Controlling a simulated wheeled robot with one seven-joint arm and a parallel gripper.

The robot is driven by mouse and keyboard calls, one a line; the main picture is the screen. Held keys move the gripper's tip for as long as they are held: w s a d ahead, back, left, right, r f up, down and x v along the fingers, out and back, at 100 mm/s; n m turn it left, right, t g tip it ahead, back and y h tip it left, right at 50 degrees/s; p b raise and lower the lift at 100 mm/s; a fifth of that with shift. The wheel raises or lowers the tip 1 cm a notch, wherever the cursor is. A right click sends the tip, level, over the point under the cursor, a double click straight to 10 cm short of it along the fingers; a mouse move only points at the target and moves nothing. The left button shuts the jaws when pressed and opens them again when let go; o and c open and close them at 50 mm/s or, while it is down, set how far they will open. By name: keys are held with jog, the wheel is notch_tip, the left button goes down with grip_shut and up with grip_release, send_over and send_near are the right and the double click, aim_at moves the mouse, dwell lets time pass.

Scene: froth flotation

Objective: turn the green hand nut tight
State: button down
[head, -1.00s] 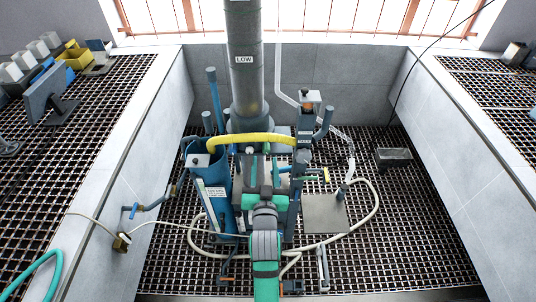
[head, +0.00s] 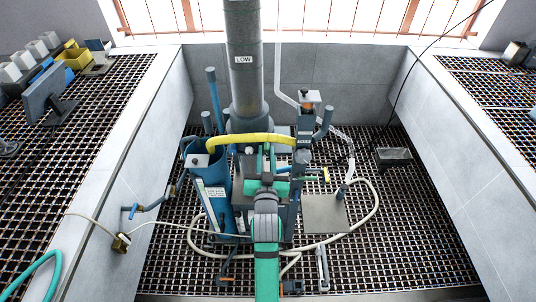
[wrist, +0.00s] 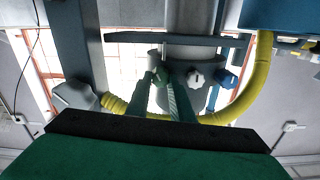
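In the wrist view the green hand nut (wrist: 160,76) is a small green shape at the tips of my fingers, in front of a grey cylinder. My gripper (wrist: 158,82) reaches up to it with one finger on each side. Whether the pads touch the nut cannot be told. In the head view my gripper (head: 266,156) points away from me, into the middle of the flotation rig, and the nut cannot be made out there.
A white knob (wrist: 196,79) and a blue knob (wrist: 225,80) sit just right of my fingers. A yellow corrugated hose (head: 250,139) arches beyond my gripper. A blue tank (head: 214,185) stands left, and a grey column (head: 305,130) right. Open grating lies farther right.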

jog(key=shift+s+a+f, duration=0.1)
jog(key=m, duration=0.4)
dwell(0.4)
jog(key=c, duration=1.6)
grip_release()
jog(key=shift+o, duration=0.2)
jog(key=s, duration=1)
jog(key=shift+s, duration=0.4)
jog(key=shift+w, duration=0.1)
